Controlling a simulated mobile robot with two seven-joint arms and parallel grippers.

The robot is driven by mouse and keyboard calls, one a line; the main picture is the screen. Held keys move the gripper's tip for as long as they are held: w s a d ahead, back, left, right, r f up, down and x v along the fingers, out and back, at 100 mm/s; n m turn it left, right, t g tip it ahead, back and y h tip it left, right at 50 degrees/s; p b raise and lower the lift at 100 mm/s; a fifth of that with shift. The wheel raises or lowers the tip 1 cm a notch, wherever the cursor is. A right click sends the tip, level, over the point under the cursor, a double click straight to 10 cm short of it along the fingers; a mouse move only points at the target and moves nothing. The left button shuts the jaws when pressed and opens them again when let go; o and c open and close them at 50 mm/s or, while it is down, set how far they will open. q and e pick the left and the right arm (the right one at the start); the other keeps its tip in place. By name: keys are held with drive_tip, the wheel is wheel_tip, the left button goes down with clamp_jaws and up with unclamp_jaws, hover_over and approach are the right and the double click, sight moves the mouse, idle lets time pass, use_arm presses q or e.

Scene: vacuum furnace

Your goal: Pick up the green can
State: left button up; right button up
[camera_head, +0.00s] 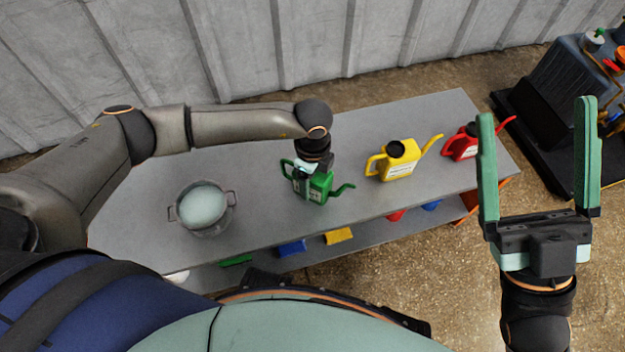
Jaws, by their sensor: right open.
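The green can (319,187) stands upright on the grey table, with its spout to the right and its handle to the left. My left arm reaches in from the left, and my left gripper (305,172) points down right at the top of the green can. Its fingers are mostly hidden by the wrist and blend with the green can, so I cannot tell whether they are closed on it. My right gripper (537,158) is open and empty, raised at the right with its fingers pointing up the picture, apart from the cans.
A yellow can (399,163) and a red can (463,146) stand on the table (262,225) right of the green can. A metal pot (204,211) stands left of it. Coloured items lie on a lower shelf. A machine (560,85) stands at the far right. A corrugated wall is behind.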

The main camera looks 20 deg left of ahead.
use_arm(q)
clamp_jaws()
idle(0.3)
drive_tip(key=shift+r, duration=0.15)
use_arm(e)
drive_tip(key=shift+r, duration=0.15)
use_arm(q)
drive_tip(key=shift+r, duration=0.3)
wheel_tip(320, 180, up, 2)
drive_tip(key=shift+r+p, duration=0.1)
drive_tip(key=shift+p, duration=0.55)
drive_tip(key=s+d+r+p, duration=0.4)
drive_tip(key=s+r+p, duration=0.2)
drive_tip(key=s+r, duration=0.4)
drive_tip(key=s, duration=0.3)
drive_tip(key=shift+s, duration=0.2)
use_arm(e)
wheel_tip(320, 180, up, 7)
drive_tip(key=n, duration=0.1)
drive_tip(key=shift+s+d+r, duration=0.15)
drive_tip(key=shift+d, duration=0.2)
